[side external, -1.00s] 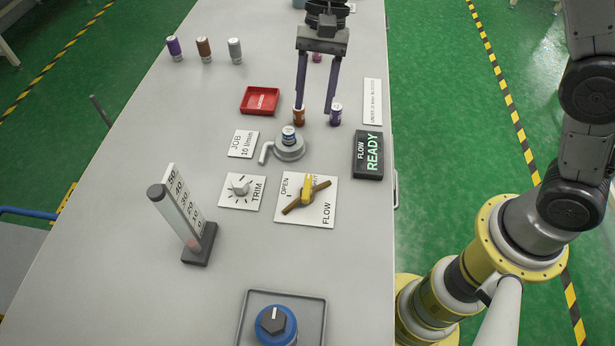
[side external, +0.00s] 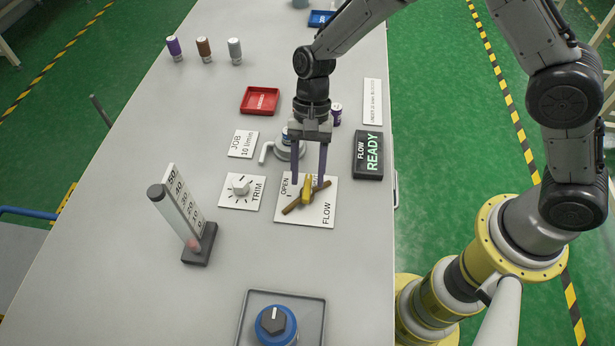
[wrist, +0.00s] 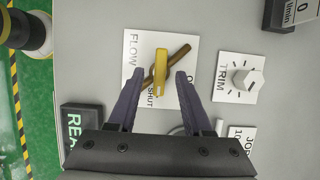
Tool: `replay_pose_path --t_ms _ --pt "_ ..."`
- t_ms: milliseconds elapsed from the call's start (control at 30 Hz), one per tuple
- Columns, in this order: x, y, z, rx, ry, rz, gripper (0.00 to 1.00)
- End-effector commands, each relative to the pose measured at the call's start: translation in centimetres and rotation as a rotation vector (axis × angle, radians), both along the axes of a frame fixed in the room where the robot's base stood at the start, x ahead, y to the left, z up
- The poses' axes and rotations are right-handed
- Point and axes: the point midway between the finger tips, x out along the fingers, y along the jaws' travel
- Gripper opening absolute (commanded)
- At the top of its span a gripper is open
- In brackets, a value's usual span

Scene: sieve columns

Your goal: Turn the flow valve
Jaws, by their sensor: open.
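The flow valve (side external: 308,195) has a yellow lever over a brown bar, on a white plate (side external: 325,208) marked OPEN, SHUT and FLOW. In the wrist view the yellow lever (wrist: 160,72) points along the gripper's direction, and the brown bar lies slantwise beneath it. My gripper (side external: 309,182) is open, with its dark fingers pointing down just above the valve. In the wrist view the open gripper (wrist: 159,76) has one finger on each side of the lever, with gaps visible. Contact with the lever cannot be seen.
The TRIM knob (side external: 240,186) is left of the valve plate. The FLOW READY display (side external: 369,154) stands to the right. A grey holder with a spout (side external: 290,150) is just behind the gripper. A flow gauge tube (side external: 178,215) stands at left, and a blue knob (side external: 275,325) is in front.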

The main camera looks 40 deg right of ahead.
Motion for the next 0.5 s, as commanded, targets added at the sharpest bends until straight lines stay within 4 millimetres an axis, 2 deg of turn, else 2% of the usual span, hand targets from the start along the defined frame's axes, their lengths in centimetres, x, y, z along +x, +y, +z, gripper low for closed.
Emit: replay_pose_path --t_ms 200,500 --pt "-0.4 0.4 -1.4 0.0 -0.001 0.002 0.5" --pt "-0.4 0.4 -1.5 0.0 -0.002 0.001 0.48"
